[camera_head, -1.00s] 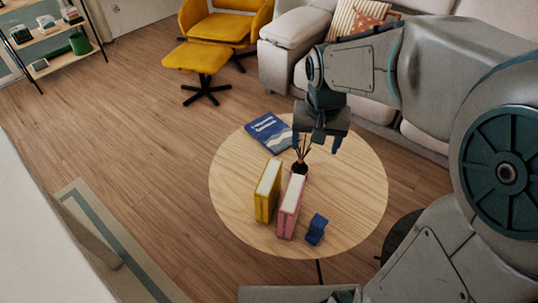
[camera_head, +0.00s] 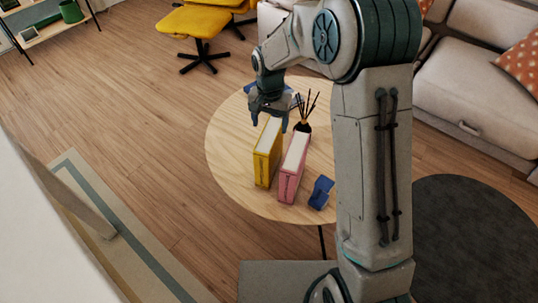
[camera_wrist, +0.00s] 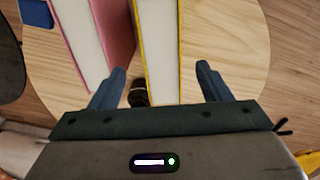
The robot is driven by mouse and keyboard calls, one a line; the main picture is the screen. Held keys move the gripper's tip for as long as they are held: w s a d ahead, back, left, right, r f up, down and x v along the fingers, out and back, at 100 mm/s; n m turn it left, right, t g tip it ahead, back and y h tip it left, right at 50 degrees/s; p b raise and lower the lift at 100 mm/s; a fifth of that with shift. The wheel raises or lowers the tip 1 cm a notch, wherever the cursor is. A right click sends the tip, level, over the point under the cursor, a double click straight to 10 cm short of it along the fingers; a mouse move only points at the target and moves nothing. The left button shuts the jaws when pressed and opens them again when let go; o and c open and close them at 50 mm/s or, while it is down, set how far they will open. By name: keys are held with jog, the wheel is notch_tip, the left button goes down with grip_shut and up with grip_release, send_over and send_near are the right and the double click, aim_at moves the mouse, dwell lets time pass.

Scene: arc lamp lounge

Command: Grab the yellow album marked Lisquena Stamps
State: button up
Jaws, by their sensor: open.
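The yellow album (camera_head: 264,163) stands upright on the round wooden table, its white page edges facing up. In the wrist view the yellow album (camera_wrist: 161,50) runs up from between my fingers. My gripper (camera_head: 269,118) is open above the far end of the album. In the wrist view my gripper (camera_wrist: 165,88) has one finger on each side of the album's line, with nothing held. The marking on the album's spine is too small to read.
A pink album (camera_head: 291,170) stands close to the right of the yellow one. A small blue object (camera_head: 320,193) and a dark reed diffuser (camera_head: 303,125) are also on the table (camera_head: 228,150). A blue book (camera_head: 252,86) is mostly hidden behind my gripper.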

aim_at(269, 133)
jog(key=f, duration=0.4)
jog(key=f+b, duration=0.1)
jog(key=f, duration=0.3)
jog(key=shift+w+b, duration=0.2)
jog(key=shift+b, duration=0.1)
jog(key=shift+a+r, duration=0.1)
jog(key=shift+r, duration=0.05)
grip_shut()
